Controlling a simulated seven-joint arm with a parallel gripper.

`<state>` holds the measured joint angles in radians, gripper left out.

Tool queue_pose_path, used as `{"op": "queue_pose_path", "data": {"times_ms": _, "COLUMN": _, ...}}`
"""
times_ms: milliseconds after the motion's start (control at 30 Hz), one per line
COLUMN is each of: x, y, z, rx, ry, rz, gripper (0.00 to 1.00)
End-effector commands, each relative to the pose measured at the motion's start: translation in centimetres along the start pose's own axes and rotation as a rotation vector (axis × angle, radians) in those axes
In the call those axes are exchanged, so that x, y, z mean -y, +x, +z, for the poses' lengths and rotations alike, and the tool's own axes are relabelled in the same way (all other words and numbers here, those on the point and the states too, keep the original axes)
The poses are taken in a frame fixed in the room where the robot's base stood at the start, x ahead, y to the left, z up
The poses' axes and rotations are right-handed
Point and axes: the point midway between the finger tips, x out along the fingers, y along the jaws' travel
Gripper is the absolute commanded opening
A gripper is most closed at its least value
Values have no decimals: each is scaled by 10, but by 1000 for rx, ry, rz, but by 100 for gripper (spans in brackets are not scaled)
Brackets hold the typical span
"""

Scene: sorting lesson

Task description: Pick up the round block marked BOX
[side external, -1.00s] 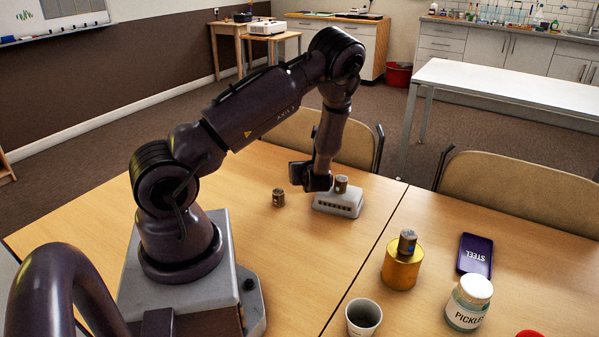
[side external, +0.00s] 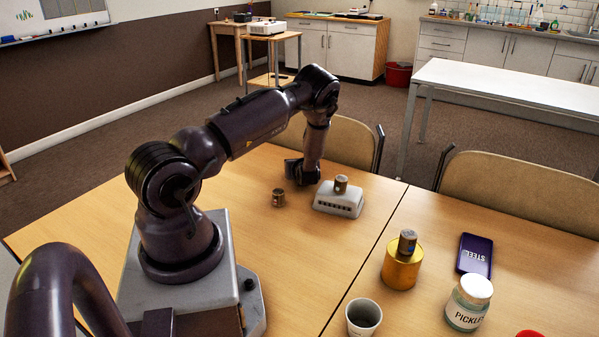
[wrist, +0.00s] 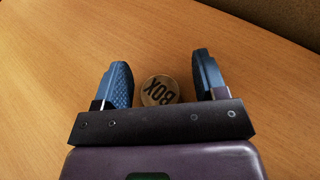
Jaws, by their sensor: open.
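The round block marked BOX (wrist: 160,90) shows in the wrist view, with its light wooden top and dark letters facing the camera. It is between the two blue fingers of my gripper (wrist: 161,68), with a gap on each side. My gripper is open. In the side external view my gripper (side external: 302,174) is low near the far table edge, left of a white slotted device (side external: 338,203). I cannot make out the BOX label in that view. How far the fingertips reach down beside the block is hard to tell.
A small round block (side external: 278,197) stands on the table. Another (side external: 340,184) sits on the white device, and one (side external: 407,241) on a gold cylinder (side external: 402,268). A cup (side external: 363,318), a pickle jar (side external: 468,304) and a STEEL-marked phone-like slab (side external: 475,255) stand or lie right.

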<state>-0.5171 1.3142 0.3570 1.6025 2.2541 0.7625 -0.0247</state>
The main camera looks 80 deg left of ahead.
Motion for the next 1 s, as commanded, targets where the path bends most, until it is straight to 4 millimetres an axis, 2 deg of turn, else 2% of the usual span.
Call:
{"op": "queue_pose_path", "data": {"times_ms": 267, "x": 0, "y": 4, "z": 0, "rx": -1, "ry": 1, "rz": 0, "gripper": 65}}
{"op": "queue_pose_path", "data": {"times_ms": 500, "x": 0, "y": 4, "z": 0, "rx": -1, "ry": 1, "rz": 0, "gripper": 13}}
{"op": "queue_pose_path", "data": {"times_ms": 833, "x": 0, "y": 3, "z": 2, "rx": 0, "ry": 0, "rz": 0, "gripper": 12}}
{"op": "queue_pose_path", "data": {"times_ms": 1000, "x": 0, "y": -2, "z": 14, "rx": 1, "ry": -1, "rz": 0, "gripper": 12}}
